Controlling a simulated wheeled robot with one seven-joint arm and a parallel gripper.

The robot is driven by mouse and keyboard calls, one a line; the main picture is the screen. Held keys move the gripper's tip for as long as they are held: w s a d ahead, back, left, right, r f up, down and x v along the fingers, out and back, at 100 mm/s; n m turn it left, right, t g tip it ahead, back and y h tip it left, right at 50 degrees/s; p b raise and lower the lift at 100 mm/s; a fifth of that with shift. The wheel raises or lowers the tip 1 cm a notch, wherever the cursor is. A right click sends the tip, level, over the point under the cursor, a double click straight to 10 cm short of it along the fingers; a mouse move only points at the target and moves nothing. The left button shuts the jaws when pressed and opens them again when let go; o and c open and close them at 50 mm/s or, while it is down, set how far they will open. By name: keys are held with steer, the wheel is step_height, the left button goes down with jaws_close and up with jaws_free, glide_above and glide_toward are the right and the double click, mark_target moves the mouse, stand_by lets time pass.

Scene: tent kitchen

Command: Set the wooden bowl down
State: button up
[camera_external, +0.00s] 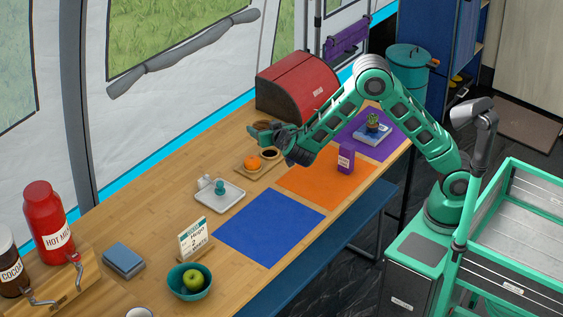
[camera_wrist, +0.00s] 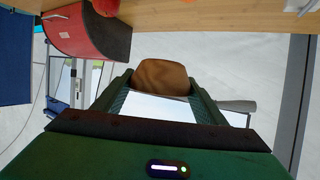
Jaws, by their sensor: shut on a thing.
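The wooden bowl (camera_wrist: 162,77) is brown and shows between my gripper's fingers (camera_wrist: 161,100) in the wrist view, its far part visible and its near part hidden by the jaws. In the external view my gripper (camera_external: 264,133) reaches over the back part of the wooden table (camera_external: 150,222), in front of the red bread box. A small brown part of the bowl (camera_external: 262,125) shows there at the fingertips. My gripper is shut on the bowl. I cannot tell the exact gap between bowl and table.
A small board (camera_external: 243,171) with an orange (camera_external: 253,162) and a dark cup lies just below my gripper. The red bread box (camera_external: 297,84) stands behind it. A white tray (camera_external: 220,196) with small items is nearby. The blue mat (camera_external: 268,228) is bare; the orange mat (camera_external: 310,186) holds a purple box (camera_external: 345,159).

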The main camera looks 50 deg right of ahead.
steer(key=w+d+f, duration=0.2)
steer(key=d+f, duration=0.1)
steer(key=f, duration=0.1)
steer(key=w+d+f, duration=0.2)
steer(key=d+f, duration=0.1)
steer(key=f, duration=0.1)
steer(key=w+d+f, duration=0.2)
steer(key=d+f, duration=0.2)
steer(key=shift+a+f, duration=0.1)
steer(key=shift+f, duration=1.75)
steer(key=shift+f, duration=0.2)
steer(key=o, duration=0.8)
steer(key=shift+r, duration=0.1)
steer(key=shift+s+a+r, duration=0.1)
steer(key=shift+s+r, duration=0.05)
steer(key=shift+s, duration=0.05)
steer(key=v, duration=1.1)
steer(key=shift+s+a+r, duration=0.1)
steer(key=shift+s+r, duration=0.05)
steer(key=shift+s, duration=0.15)
